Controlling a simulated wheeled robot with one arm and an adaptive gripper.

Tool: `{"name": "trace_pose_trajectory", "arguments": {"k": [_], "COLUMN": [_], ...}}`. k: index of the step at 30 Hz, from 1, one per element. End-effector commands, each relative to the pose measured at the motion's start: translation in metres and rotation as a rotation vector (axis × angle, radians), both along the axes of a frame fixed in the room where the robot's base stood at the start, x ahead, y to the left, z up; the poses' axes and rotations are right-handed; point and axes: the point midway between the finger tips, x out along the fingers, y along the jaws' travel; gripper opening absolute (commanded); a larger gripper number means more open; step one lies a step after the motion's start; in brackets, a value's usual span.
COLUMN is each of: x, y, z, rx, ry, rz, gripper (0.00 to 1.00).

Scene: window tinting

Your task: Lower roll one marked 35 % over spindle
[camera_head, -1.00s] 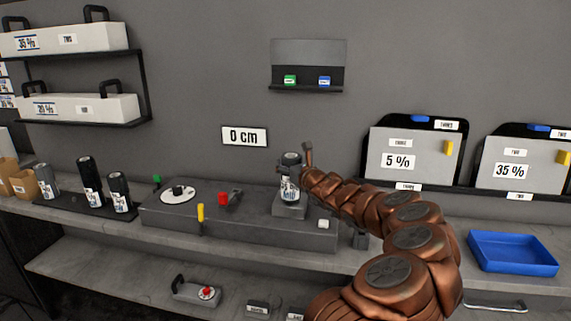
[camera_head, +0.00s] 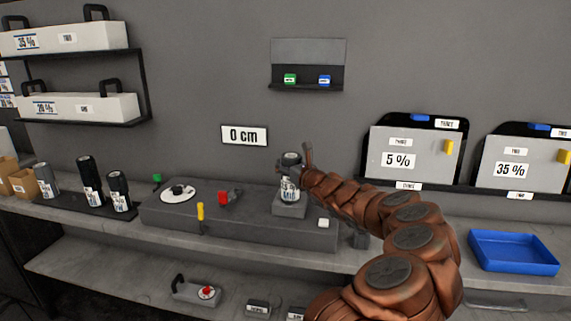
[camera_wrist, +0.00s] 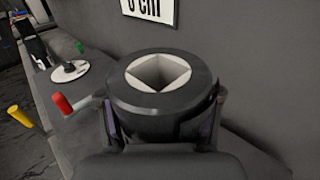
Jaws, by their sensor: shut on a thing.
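Roll one (camera_head: 290,182) is a short dark roll with a white label, partly readable, at the grey block on the right part of the bench machine. In the wrist view the roll (camera_wrist: 162,82) shows its dark round top with a pale square hole. My gripper (camera_wrist: 162,125) is shut around its sides. In the head view my gripper (camera_head: 303,172) is at the roll's right side. The roll is upright. The spindle (camera_head: 178,189) stands up from a white disc (camera_head: 180,196) at the machine's left end, apart from the roll.
Several other rolls (camera_head: 90,180) stand on a dark tray at left. A "0 cm" sign (camera_head: 244,135) hangs behind. A blue tray (camera_head: 512,252) lies at right.

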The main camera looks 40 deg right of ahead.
Motion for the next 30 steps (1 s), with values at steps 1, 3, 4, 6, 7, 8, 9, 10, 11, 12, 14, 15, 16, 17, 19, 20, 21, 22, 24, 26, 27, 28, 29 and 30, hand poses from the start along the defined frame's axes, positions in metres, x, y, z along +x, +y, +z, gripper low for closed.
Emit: {"name": "trace_pose_trajectory", "arguments": {"k": [1,3,4,6,7,8,9,10,11,12,14,15,16,17,19,20,21,22,24,26,27,28,29,30], "x": [0.0000,0.0000,0.0000,0.0000,0.0000,0.0000,0.0000,0.0000,0.0000,0.0000,0.0000,0.0000,0.0000,0.0000,0.0000,0.0000,0.0000,0.0000,0.0000,0.0000,0.0000,0.0000,0.0000,0.0000], "y": [0.0001,0.0001,0.0001,0.0001,0.0001,0.0001,0.0001,0.0002,0.0002,0.0002,0.0002,0.0002,0.0001,0.0001,0.0001,0.0001,0.0001,0.0001,0.0001,0.0001,0.0001,0.0001,0.0000,0.0000], "z": [-0.0007,-0.0014,-0.0016,-0.0010,-0.0011,-0.0011,-0.0011,-0.0011,-0.0011,-0.0011,-0.0011,-0.0011,-0.0011,-0.0012,-0.0013,-0.0013,-0.0013,-0.0013,-0.0014,-0.0015,-0.0015,-0.0015,-0.0015,-0.0015], "rx": [0.000,0.000,0.000,0.000,0.000,0.000,0.000,0.000,0.000,0.000,0.000,0.000,0.000,0.000,0.000,0.000,0.000,0.000,0.000,0.000,0.000,0.000,0.000,0.000], "ry": [-0.001,-0.001,-0.001,-0.001,-0.001,-0.001,-0.001,-0.001,-0.001,-0.001,-0.001,-0.001,-0.001,-0.001,-0.001,-0.001,0.000,0.000,0.000,0.000,0.000,0.000,0.000,0.000], "rz": [0.000,0.000,0.000,0.000,0.000,0.000,0.000,0.000,0.000,0.000,0.000,0.000,0.000,0.000,0.000,0.000,0.000,0.000,0.000,0.000,0.000,0.000,0.000,0.000], "gripper": [0.00,0.00,0.00,0.00,0.00,0.00,0.00,0.00,0.00,0.00,0.55,0.59,0.62,0.66,0.73,0.76,0.80,0.83,0.91,0.93,0.93,0.93,0.93,0.93]}}
